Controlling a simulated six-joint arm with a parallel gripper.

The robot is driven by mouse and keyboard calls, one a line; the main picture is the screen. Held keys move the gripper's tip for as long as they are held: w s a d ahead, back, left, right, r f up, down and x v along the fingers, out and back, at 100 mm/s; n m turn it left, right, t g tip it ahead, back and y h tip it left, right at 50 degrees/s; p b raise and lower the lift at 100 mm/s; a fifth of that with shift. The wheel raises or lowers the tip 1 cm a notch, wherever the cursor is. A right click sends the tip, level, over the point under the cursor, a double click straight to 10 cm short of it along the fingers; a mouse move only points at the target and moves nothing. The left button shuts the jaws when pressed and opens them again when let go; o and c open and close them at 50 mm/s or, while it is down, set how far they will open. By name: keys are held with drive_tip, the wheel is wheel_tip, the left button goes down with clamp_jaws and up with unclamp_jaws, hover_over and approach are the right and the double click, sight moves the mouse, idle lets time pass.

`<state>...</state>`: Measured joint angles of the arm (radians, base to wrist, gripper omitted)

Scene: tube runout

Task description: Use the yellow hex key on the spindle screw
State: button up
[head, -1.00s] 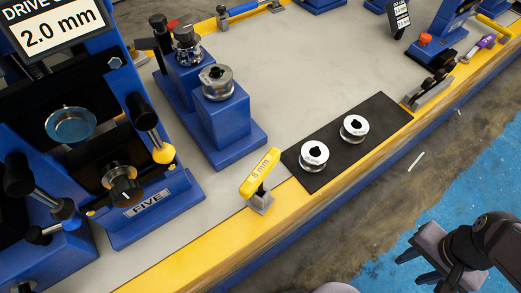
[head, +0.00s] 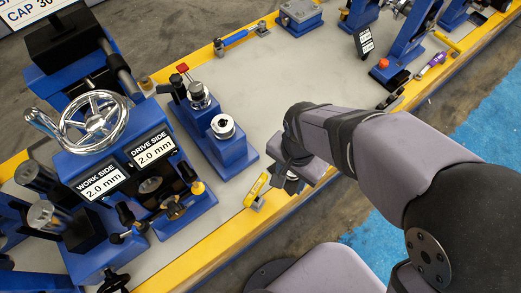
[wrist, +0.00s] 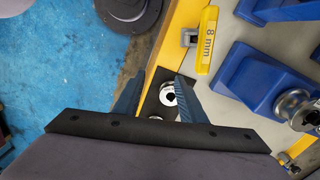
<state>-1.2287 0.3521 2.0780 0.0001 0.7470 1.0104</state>
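The yellow hex key (head: 256,190), marked 8 mm, stands in a small grey holder on the bench's yellow front edge. It also shows at the top of the wrist view (wrist: 207,40). My gripper (head: 290,178) is above the bench just right of the key, and in the wrist view (wrist: 158,92) its two fingers are spread apart with nothing held. The key lies outside the fingers, up and to the right there. I cannot tell which part is the spindle screw; a metal ring (head: 222,126) sits on a blue stand (head: 232,152) behind the key.
A black mat (wrist: 153,100) with metal rings (wrist: 168,94) lies below my fingers. The blue machine with a handwheel (head: 95,120) stands at left. A second metal fitting (head: 198,93) tops the stand's far end. Grey bench top (head: 262,95) is clear behind my arm.

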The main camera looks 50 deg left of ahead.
wheel_tip(320, 180, up, 4)
drive_tip(key=n+p, duration=0.1)
drive_tip(key=p, duration=0.4)
hover_over(256, 188)
drive_tip(key=shift+s+a+r, duration=0.1)
drive_tip(key=shift+s+a, duration=0.2)
drive_tip(key=shift+a, duration=0.05)
drive_tip(key=shift+f, duration=1.1)
drive_tip(key=shift+w+d+f+p, duration=0.1)
drive_tip(key=shift+d+f+p, duration=0.15)
drive_tip(key=shift+f+p, duration=0.3)
wheel_tip(256, 188, down, 3)
drive_tip(key=shift+w+d+r+p, duration=0.15)
drive_tip(key=shift+r+p, duration=0.05)
drive_tip(key=shift+p, duration=0.4)
drive_tip(key=shift+f, duration=0.75)
clamp_jaws()
